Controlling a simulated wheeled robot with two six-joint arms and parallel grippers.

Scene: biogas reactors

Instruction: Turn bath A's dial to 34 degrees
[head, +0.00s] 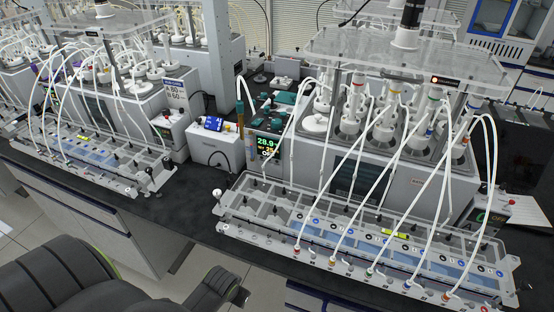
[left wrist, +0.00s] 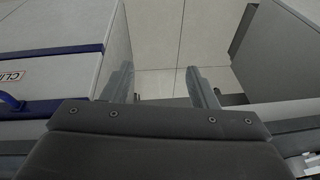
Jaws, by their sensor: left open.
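A dark display (head: 267,146) in the middle of the head view shows a green reading like 28.9, with smaller orange and white lines below. It is on the unit at the left end of the right-hand bath (head: 390,185). A second bath (head: 125,105) stands on the left. I cannot make out a dial for certain, nor which bath is A. My left gripper (left wrist: 161,82) is open and empty in the left wrist view, above the floor between cabinets. The fingers do not show in the head view. My right gripper is not in view.
A long rack with tubes (head: 385,262) lies in front of the right bath; another rack (head: 95,150) fronts the left bath. White tubes arch above both. A white box (head: 212,146) stands between them. The black bench top (head: 185,212) is clear between the racks.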

